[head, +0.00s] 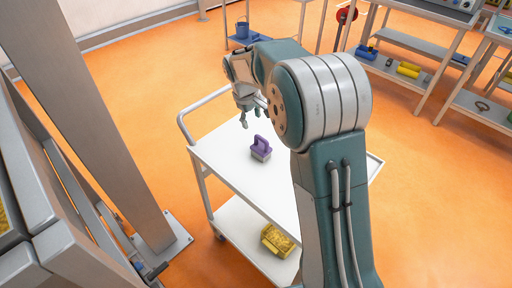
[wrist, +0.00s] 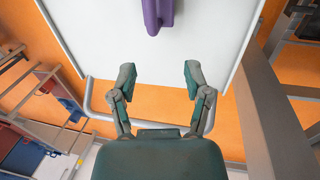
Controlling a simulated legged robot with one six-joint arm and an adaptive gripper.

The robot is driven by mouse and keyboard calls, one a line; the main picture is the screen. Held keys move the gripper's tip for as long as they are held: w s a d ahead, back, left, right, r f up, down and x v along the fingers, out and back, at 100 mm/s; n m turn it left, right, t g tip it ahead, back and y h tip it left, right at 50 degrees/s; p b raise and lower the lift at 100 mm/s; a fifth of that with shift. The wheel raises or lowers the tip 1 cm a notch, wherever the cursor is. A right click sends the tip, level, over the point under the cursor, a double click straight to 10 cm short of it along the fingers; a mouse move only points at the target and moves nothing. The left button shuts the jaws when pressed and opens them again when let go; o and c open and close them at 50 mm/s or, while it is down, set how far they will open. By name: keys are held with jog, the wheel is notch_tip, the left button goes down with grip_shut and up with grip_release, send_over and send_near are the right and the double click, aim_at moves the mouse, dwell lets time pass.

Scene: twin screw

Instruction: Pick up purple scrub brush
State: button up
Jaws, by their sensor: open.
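The purple scrub brush (head: 261,148) stands on the white top of the cart (head: 226,150), handle up, with a grey lower part. In the wrist view, part of the purple brush (wrist: 157,14) shows at the top edge, beyond the fingertips and cut off by the frame. My gripper (head: 256,115) is above the cart top, behind the brush in the head view. In the wrist view, my gripper (wrist: 158,72) has its two fingers wide apart with nothing between them. The gripper and the brush are apart.
The cart has a tubular handle (head: 181,121) at its far left end. A yellow bin (head: 277,240) sits on its lower shelf. A grey post (head: 95,110) stands left of the cart. Shelves with yellow and blue items (head: 408,69) stand at the back right. The cart top around the brush is clear.

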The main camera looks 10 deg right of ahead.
aim_at(260, 138)
jog(key=d+f, duration=0.2)
jog(key=f, duration=0.1)
jog(key=d+f, duration=0.1)
jog(key=shift+w+f, duration=0.25)
jog(key=shift+f, duration=0.15)
jog(key=shift+a+f, duration=0.3)
jog(key=shift+f, duration=0.3)
jog(key=x, duration=0.4)
jog(key=shift+s+d+f, duration=0.1)
jog(key=shift+s+f, duration=0.1)
jog(key=shift+s, duration=0.05)
jog(key=shift+d+f, duration=0.15)
jog(key=shift+d, duration=0.25)
jog(key=shift+a, duration=0.2)
grip_shut()
jog(key=shift+a, duration=0.2)
